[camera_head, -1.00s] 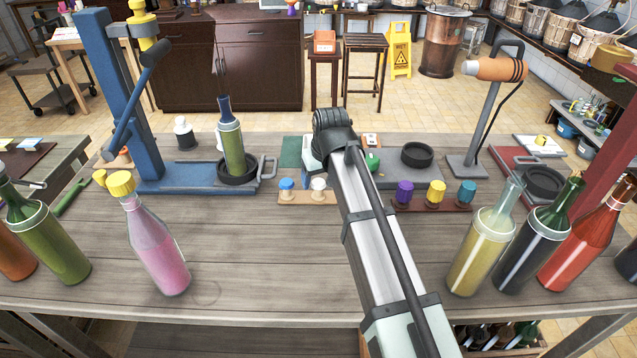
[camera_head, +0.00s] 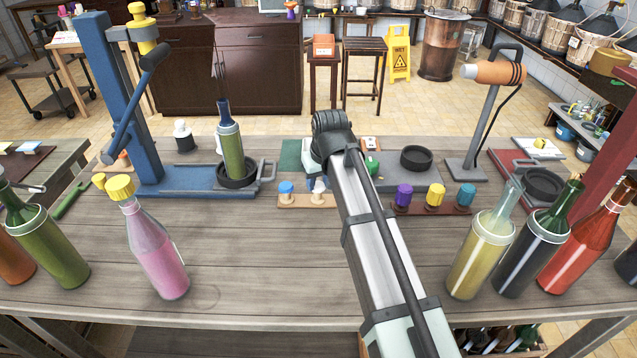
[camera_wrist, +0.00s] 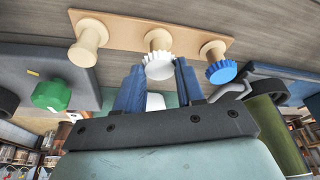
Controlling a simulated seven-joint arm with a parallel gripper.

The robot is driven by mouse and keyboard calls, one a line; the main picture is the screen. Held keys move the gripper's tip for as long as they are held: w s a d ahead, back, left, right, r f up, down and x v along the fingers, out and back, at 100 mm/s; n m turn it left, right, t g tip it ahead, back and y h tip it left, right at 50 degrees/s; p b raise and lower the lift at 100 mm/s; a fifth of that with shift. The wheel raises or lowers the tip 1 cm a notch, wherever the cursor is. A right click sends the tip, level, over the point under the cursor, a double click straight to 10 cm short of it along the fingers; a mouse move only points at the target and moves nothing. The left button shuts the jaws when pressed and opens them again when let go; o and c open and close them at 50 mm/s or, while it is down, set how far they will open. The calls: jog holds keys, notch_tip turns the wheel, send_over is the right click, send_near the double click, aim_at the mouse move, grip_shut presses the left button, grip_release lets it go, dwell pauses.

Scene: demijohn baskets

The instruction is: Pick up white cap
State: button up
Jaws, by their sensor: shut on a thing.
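The white cap (camera_wrist: 160,65) is a ribbed disc at the middle peg of a tan wooden rack (camera_wrist: 190,42). My gripper (camera_wrist: 157,72) is shut on the cap, with a blue finger on each side of it. I cannot tell whether the cap still touches its peg. In the head view, the white cap (camera_head: 319,186) is partly hidden by my gripper. A blue cap (camera_wrist: 221,72) sits on the neighbouring peg, and it also shows in the head view (camera_head: 286,188). The peg (camera_wrist: 88,38) on the other side is bare.
A green cap (camera_head: 371,164) is beside my arm. A dark rack (camera_head: 447,209) holds purple, yellow and teal caps to the right. A blue capping press (camera_head: 190,182) with a bottle (camera_head: 232,152) stands left. A pink bottle (camera_head: 158,255) stands front left. The front middle table is clear.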

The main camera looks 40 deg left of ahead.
aim_at(317, 187)
notch_tip(317, 187, up, 10)
dwell(0.5)
jog(key=shift+f, duration=0.1)
jog(key=s+a+r+n, duration=0.2)
jog(key=s+a+r, duration=0.7)
jog(key=s+a, duration=0.15)
jog(key=a+r+m, duration=0.2)
jog(key=a+r, duration=0.9)
jog(key=shift+s+a+r, duration=0.2)
jog(key=shift+s+a, duration=0.05)
jog(key=shift+a, duration=0.15)
